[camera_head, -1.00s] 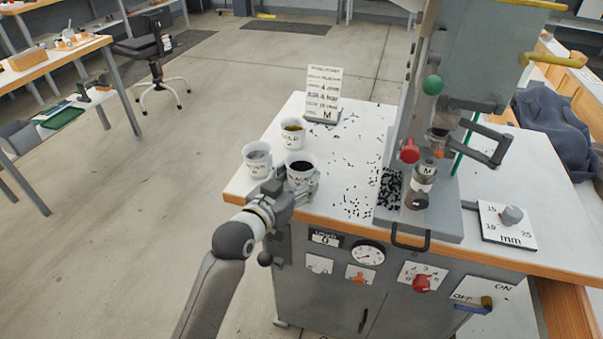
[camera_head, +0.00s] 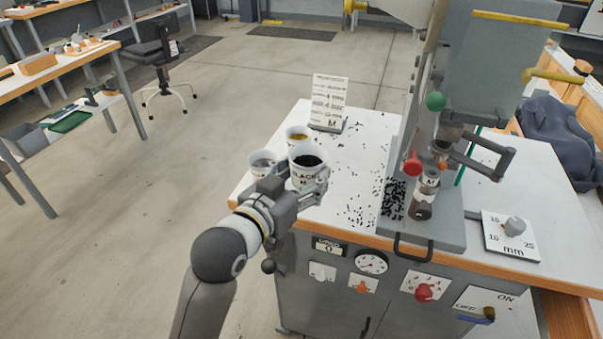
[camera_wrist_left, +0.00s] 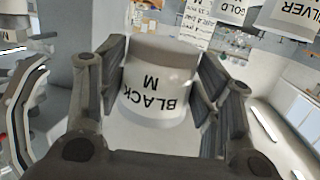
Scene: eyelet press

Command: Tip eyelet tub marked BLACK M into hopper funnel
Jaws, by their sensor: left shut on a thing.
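The white eyelet tub marked BLACK M (camera_head: 304,172) holds black eyelets and is upright, slightly above the press table. My left gripper (camera_head: 318,182) is shut around it. In the left wrist view the tub (camera_wrist_left: 158,85) stands between the two fingers, its label reading upside down. A tub with gold contents (camera_head: 297,136) and a tub with silver-grey contents (camera_head: 262,162) stand behind and left of it. The hopper funnel cannot be made out clearly; the upper part of the press (camera_head: 490,75) is cut by the frame edge. My right gripper is not in view.
The press base (camera_head: 440,232) stands right of the tubs, with black eyelets spilled on and around it. A printed sign (camera_head: 329,100) stands at the back of the white table (camera_head: 365,130). A dial plate marked mm (camera_head: 510,237) lies at the right.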

